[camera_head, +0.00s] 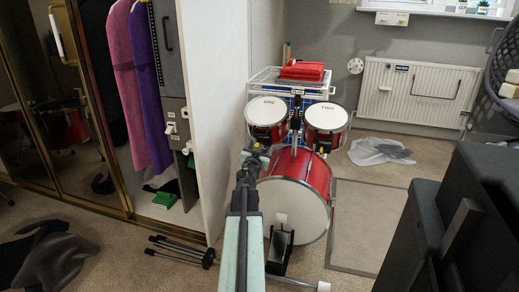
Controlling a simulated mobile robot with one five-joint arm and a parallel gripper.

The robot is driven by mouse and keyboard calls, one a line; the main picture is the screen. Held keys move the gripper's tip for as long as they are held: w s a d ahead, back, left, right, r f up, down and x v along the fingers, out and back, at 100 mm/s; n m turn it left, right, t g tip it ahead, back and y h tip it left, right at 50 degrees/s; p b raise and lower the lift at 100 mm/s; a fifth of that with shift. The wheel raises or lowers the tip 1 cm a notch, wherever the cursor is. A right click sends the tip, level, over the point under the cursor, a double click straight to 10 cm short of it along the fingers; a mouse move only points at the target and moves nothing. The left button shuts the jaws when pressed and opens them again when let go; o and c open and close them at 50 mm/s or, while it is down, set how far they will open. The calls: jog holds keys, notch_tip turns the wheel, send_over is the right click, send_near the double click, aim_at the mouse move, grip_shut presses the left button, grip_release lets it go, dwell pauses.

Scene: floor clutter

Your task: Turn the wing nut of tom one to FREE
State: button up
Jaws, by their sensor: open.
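The tom marked ONE (266,110) is a red drum with a white head, mounted on the left above the bass drum (297,205). The tom marked TWO (327,117) sits to its right. A dark mount (296,118) stands between the toms. The wing nut of tom one and any FREE mark are too small or hidden to make out. My arm reaches up from the bottom centre. My gripper (257,152) is open, just below tom one and in front of the bass drum's upper left; whether it touches anything I cannot tell.
A black pedal (279,250) and dark stand legs (180,248) lie near the drum's base. A white partition (205,110) is close on the left. Dark furniture (465,225) fills the right.

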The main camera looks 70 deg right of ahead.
jog(key=c, duration=1.4)
jog(key=shift+o, duration=0.2)
jog(key=shift+w+n+g, duration=0.1)
jog(key=shift+n+g, duration=0.3)
jog(key=shift+g, duration=0.1)
jog(key=o, duration=1.4)
jog(key=shift+c, duration=0.2)
jog(key=shift+a, duration=0.1)
